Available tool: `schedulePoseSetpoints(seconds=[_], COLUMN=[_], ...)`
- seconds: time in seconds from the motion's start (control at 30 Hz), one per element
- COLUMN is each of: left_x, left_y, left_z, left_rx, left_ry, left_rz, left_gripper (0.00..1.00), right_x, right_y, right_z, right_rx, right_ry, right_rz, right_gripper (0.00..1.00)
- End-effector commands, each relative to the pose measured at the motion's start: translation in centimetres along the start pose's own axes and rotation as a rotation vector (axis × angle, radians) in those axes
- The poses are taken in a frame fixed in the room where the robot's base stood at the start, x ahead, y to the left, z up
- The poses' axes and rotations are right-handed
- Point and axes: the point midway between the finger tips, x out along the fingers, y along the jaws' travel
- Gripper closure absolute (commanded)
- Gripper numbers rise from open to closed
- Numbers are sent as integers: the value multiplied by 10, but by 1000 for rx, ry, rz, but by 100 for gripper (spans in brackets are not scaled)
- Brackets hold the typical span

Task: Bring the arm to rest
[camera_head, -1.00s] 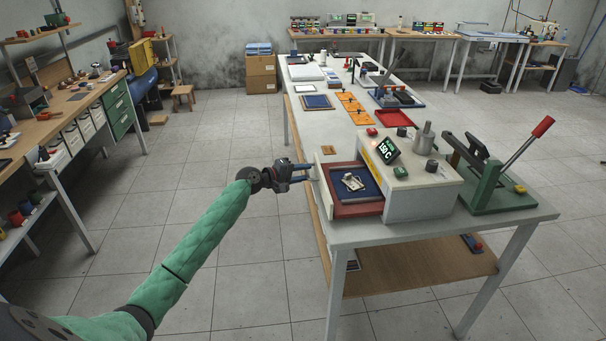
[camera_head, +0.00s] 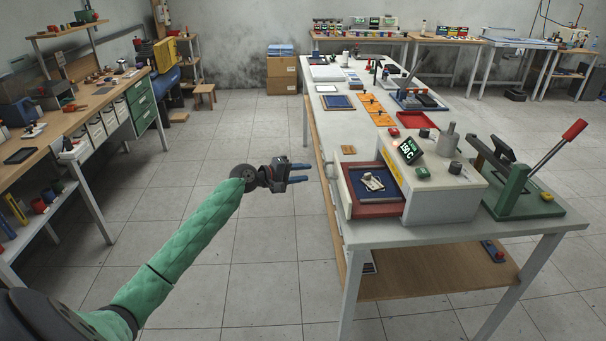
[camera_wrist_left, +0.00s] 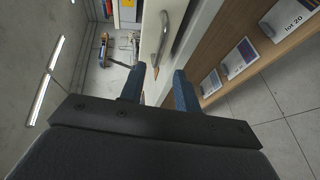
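My left gripper (camera_head: 300,173) is at the end of my green-sleeved arm, over open floor to the left of the white table (camera_head: 352,125). Its two blue fingers are apart, with nothing between them, and they point toward the table. They stand a little clear of the white press machine (camera_head: 440,183) and its open red-framed drawer (camera_head: 380,209). In the left wrist view the open blue fingers (camera_wrist_left: 158,90) show with a metal drawer handle (camera_wrist_left: 168,40) beyond them. My right gripper is out of view.
A green lever press (camera_head: 510,190) stands right of the machine. Orange plates (camera_head: 377,110) and trays lie farther back on the table. A wooden workbench with green drawers (camera_head: 141,104) is at the left. The tiled floor (camera_head: 240,140) between the benches is clear.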

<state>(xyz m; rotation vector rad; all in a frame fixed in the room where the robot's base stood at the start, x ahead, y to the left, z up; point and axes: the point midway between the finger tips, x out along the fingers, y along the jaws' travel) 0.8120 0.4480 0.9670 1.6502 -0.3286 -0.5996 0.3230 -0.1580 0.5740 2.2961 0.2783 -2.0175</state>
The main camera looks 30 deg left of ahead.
Motion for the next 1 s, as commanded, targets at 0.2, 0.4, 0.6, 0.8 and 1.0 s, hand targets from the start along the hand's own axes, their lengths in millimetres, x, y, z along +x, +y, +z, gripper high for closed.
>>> schedulePoseSetpoints(seconds=[0.2, 0.4, 0.6, 0.8, 1.0], left_x=[0, 0, 0, -5, -9], left_y=[0, 0, -14, -36, -58], left_z=[0, 0, 7, 10, 21], left_rx=[0, 32, 200, 480, 793], left_ry=[0, -1, -41, -76, -123], left_rz=[0, 0, -71, -225, -420], left_gripper=[68, 68, 68, 68, 68], right_x=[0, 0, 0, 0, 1], right_y=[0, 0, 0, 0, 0], right_z=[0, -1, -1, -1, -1], right_rx=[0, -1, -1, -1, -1], right_ry=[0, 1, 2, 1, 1], right_rz=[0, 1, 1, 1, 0], right_gripper=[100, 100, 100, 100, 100])
